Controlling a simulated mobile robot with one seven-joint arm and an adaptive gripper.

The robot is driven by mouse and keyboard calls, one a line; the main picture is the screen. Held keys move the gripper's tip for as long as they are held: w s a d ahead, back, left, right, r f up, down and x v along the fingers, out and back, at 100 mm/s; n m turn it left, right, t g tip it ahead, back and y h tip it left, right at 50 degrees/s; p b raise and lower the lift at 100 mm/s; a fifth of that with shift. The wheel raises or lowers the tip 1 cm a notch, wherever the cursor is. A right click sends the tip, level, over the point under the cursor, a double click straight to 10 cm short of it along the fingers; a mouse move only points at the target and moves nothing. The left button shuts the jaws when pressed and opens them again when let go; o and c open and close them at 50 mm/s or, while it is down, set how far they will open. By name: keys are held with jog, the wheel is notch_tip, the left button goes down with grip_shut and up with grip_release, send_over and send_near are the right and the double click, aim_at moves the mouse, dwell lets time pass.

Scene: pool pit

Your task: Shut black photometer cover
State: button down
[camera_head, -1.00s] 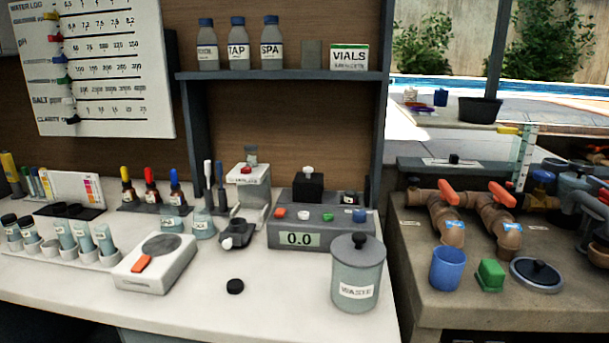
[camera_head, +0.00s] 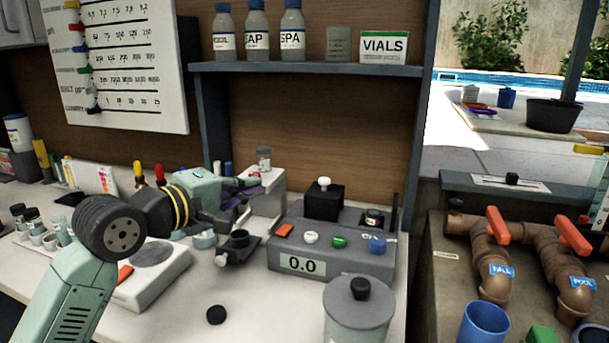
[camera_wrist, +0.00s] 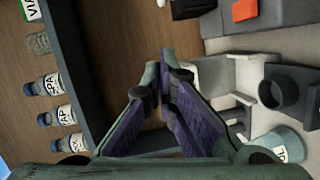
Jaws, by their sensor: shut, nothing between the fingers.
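The grey photometer (camera_head: 340,254) stands on the bench with its display reading 0.0. A black block-like cover (camera_head: 323,203) with a white knob sits on its back left. To its right a dark-capped vial (camera_head: 373,218) shows at the back of the photometer, beside a thin dark upright piece (camera_head: 395,208). The cover's edge shows at the top of the wrist view (camera_wrist: 192,8). My gripper (camera_head: 257,184) is shut and empty, left of the cover, by the white stand. In the wrist view my gripper's purple-padded fingers (camera_wrist: 166,72) meet at the tips.
The white stand (camera_head: 265,195) with a small jar is close to my gripper, and a black cup holder (camera_head: 238,245) is below. A waste canister (camera_head: 358,315) stands before the photometer. The shelf (camera_head: 310,69) with bottles runs above.

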aim_at(325, 196)
jog(key=p+x, duration=0.2)
jog(key=x, duration=0.2)
jog(key=s+d+p+x, duration=0.1)
jog(key=p+x, duration=0.1)
jog(key=x, duration=0.2)
jog(key=d+p+x, duration=0.1)
jog(key=p+x, duration=0.1)
jog(key=x, duration=0.2)
jog(key=shift+s+r, duration=0.15)
jog(key=shift+s, duration=0.15)
jog(key=shift+d+f+p, duration=0.2)
jog(key=shift+d+p, duration=0.1)
jog(key=shift+d, duration=0.1)
